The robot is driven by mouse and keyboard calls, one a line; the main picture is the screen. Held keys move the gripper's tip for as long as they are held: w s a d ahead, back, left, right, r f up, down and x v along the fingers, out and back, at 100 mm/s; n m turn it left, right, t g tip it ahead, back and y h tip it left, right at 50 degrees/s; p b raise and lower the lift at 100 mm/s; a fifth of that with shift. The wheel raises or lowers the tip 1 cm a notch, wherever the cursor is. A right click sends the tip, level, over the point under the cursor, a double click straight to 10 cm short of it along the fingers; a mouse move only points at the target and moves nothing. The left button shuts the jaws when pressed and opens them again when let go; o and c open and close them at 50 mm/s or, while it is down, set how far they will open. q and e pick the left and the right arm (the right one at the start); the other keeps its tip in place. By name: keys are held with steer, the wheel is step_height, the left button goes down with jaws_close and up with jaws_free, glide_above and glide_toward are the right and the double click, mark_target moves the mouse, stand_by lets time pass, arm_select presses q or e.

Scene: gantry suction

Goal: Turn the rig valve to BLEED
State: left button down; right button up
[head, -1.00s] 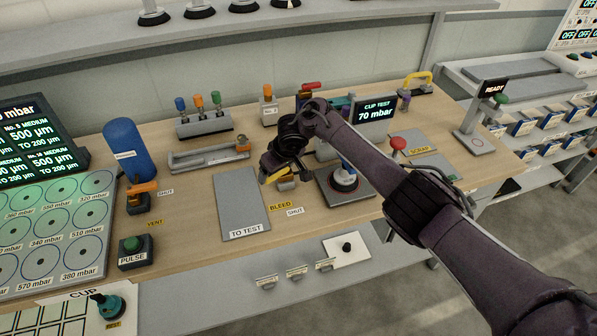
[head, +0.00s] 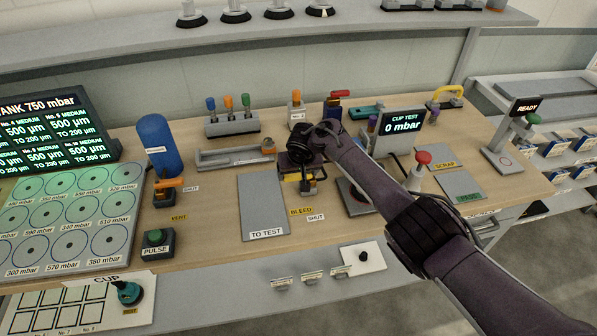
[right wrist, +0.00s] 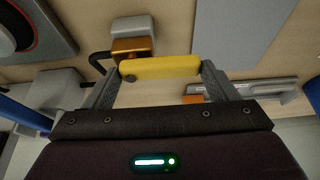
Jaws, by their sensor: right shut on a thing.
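The rig valve (head: 308,187) sits on the bench, right of the TO TEST plate (head: 263,205). Its yellow handle shows in the right wrist view (right wrist: 160,68), lying across between both fingers beside the orange valve body (right wrist: 133,50). My right gripper (head: 293,177) is shut on this handle; its fingers also show in the right wrist view (right wrist: 160,75). In the head view the gripper hides part of the handle, which lies left of the valve body. The BLEED label (head: 300,211) and SHUT label (head: 316,217) lie in front. The cup test display (head: 402,122) reads 0 mbar. My left gripper is not in view.
My right arm crosses over the cup test stand (head: 354,198). A red button (head: 423,158) stands close to the arm. A grey holder (head: 228,158) and a blue cylinder (head: 158,150) stand to the left. The TO TEST plate is bare.

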steer(key=shift+w+r, duration=0.1)
steer(key=o, duration=1.3)
steer(key=shift+o, duration=0.2)
steer(key=shift+r, duration=0.3)
steer(key=p+v, duration=0.1)
steer(key=v, duration=0.6)
